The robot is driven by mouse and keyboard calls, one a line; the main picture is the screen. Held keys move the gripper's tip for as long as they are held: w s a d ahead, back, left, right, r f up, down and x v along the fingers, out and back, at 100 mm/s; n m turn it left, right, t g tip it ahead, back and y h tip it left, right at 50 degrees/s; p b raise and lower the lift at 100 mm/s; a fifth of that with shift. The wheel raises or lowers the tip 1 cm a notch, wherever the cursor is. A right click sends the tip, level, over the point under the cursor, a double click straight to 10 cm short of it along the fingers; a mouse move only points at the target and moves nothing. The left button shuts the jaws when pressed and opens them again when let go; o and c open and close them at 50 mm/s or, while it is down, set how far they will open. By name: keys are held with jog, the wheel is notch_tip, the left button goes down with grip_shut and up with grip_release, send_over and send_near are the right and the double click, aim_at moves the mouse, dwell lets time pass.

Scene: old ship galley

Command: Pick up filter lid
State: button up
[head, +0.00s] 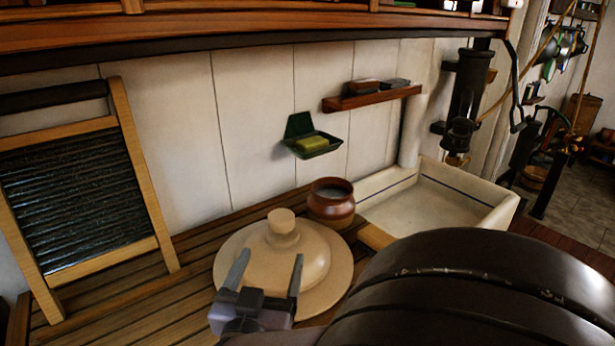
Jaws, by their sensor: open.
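The filter lid (319,255) is a cream-coloured round lid with a wide flat rim, a raised dome and a knob on top. It lies on the slatted wooden counter in the lower middle of the head view. My gripper (267,270) is open, its two grey fingers apart and pointing up the picture over the near side of the lid. The fingertips overlap the dome just below the knob in the picture. Nothing is between the fingers except the lid seen behind them. I cannot tell whether they touch it. The lid's near rim is partly hidden by my gripper and arm.
A brown pot (331,206) stands close behind the lid. A pale sink (436,205) is to the right, a washboard (75,190) leans at left. A green soap dish (312,145) and a small wooden shelf (370,98) are on the wall. Counter slats (190,268) left of the lid are clear.

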send_near(284, 208)
jog(key=w, duration=0.1)
jog(key=w+d, duration=0.1)
jog(key=w, duration=0.3)
jog(key=shift+d+f+b, duration=0.2)
jog(key=shift+d+b, duration=0.1)
jog(key=w, duration=0.5)
jog(key=shift+w+d+b, duration=0.2)
jog(key=shift+w+b, duration=0.05)
jog(key=shift+b, duration=0.15)
grip_shut()
